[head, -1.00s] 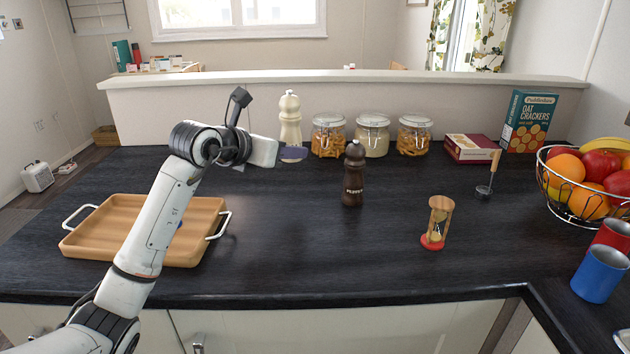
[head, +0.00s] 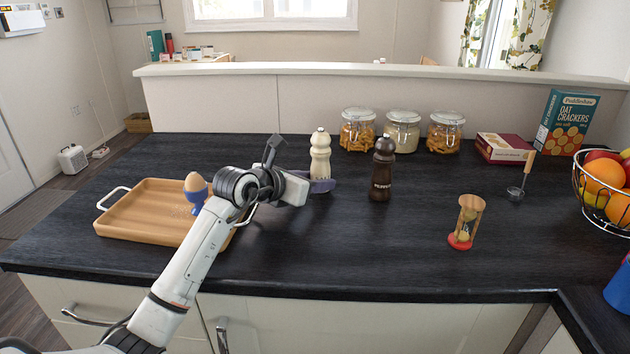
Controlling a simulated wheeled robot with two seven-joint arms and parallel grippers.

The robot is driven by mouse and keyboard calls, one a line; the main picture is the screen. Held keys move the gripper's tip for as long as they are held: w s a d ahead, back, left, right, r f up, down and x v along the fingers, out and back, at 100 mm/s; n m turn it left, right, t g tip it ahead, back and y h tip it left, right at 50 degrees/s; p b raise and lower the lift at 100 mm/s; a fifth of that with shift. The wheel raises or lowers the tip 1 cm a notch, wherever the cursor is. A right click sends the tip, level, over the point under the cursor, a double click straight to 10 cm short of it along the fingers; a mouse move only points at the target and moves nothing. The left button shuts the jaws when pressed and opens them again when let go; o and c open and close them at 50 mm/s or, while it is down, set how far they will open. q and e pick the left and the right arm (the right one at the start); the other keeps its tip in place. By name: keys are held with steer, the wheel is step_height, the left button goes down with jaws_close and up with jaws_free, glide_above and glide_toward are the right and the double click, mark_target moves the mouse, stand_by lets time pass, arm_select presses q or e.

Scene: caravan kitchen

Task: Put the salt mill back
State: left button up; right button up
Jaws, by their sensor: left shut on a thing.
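The cream salt mill (head: 320,153) is upright in the head view, left of the dark brown pepper mill (head: 382,171). My left gripper (head: 320,185) is shut on the salt mill low on its body, reaching in from the left. A purplish-grey finger covers the mill's base, so I cannot tell whether it touches the counter. The pepper mill stands upright on the dark counter (head: 340,250), a short gap to the right of the salt mill. My right gripper is out of view.
A wooden tray (head: 150,222) with an egg in a blue cup (head: 195,192) lies left, partly behind my arm. Several glass jars (head: 402,132) stand along the back ledge. A sand timer (head: 467,222) stands to the right. The front middle counter is clear.

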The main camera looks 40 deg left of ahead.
arm_select(q)
steer(key=shift+f, duration=0.1)
steer(key=o, duration=1)
steer(key=shift+r, duration=0.2)
steer(key=v, duration=1.2)
steer(key=shift+f, duration=0.1)
